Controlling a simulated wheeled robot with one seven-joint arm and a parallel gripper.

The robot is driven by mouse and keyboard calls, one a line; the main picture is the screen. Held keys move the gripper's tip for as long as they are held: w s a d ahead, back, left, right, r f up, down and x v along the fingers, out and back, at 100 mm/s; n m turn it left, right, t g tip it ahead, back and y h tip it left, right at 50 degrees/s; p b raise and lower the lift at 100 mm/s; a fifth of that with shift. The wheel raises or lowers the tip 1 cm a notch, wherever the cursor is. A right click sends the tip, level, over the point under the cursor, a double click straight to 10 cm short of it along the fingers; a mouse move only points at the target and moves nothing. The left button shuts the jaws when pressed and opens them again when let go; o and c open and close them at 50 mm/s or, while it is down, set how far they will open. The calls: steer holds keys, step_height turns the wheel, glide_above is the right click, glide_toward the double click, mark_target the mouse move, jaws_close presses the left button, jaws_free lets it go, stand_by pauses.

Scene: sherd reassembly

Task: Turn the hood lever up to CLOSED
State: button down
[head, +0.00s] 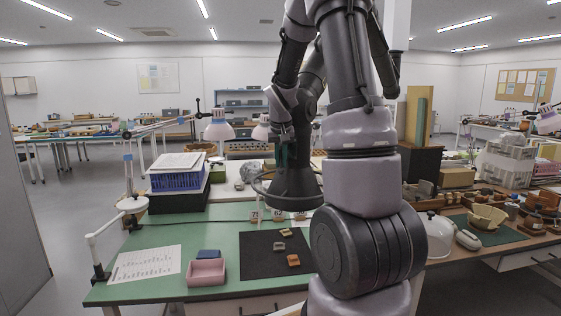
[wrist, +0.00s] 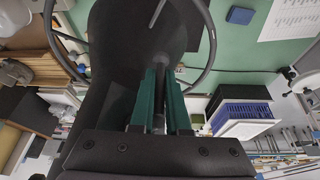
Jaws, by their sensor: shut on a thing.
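The dark grey extraction hood (head: 294,184) hangs over the green table in the head view, behind my arm. It also shows as a large dark shape in the wrist view (wrist: 135,35). My gripper (head: 283,154) is at the upper left side of the hood. In the wrist view, the teal fingers of my gripper (wrist: 163,75) are shut on a thin dark bar, the hood lever (wrist: 159,98). The lever's far end and any OPEN or CLOSED marking cannot be made out. My arm hides part of the hood.
A grey ring (wrist: 211,45) runs around the hood. Below it lies a black mat (head: 262,262) with several small sherds. A pink tray (head: 206,273), a printed sheet (head: 146,264) and a blue crate (head: 177,180) stand left. A white lamp (head: 218,130) is near my gripper.

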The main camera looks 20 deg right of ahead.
mark_target(291, 148)
steer(key=shift+s+a+f+g, duration=0.1)
steer(key=shift+g, duration=0.2)
steer(key=g+h, duration=0.1)
steer(key=s+g+h, duration=0.1)
steer(key=shift+d+n+g, duration=0.3)
steer(key=shift+g, duration=0.1)
steer(key=r+g+h, duration=0.1)
steer(key=g, duration=0.1)
steer(key=s+d+n+g+h, duration=0.1)
steer(key=g+h, duration=0.1)
steer(key=g, duration=0.1)
steer(key=s+r+g+h, duration=0.1)
steer(key=g, duration=0.1)
steer(key=shift+d+r+h, duration=0.2)
steer(key=shift+r+h, duration=0.1)
steer(key=shift+h, duration=0.1)
steer(key=shift+s+d+r+n+g+h, duration=0.1)
steer(key=shift+r+n+g+h, duration=0.25)
steer(key=shift+r+g+h, duration=0.45)
steer(key=shift+s+r+n+g+h, duration=0.15)
steer(key=shift+n+g+h, duration=0.35)
steer(key=shift+g, duration=0.7)
steer(key=c, duration=0.9)
jaws_free()
steer(key=shift+w, duration=0.1)
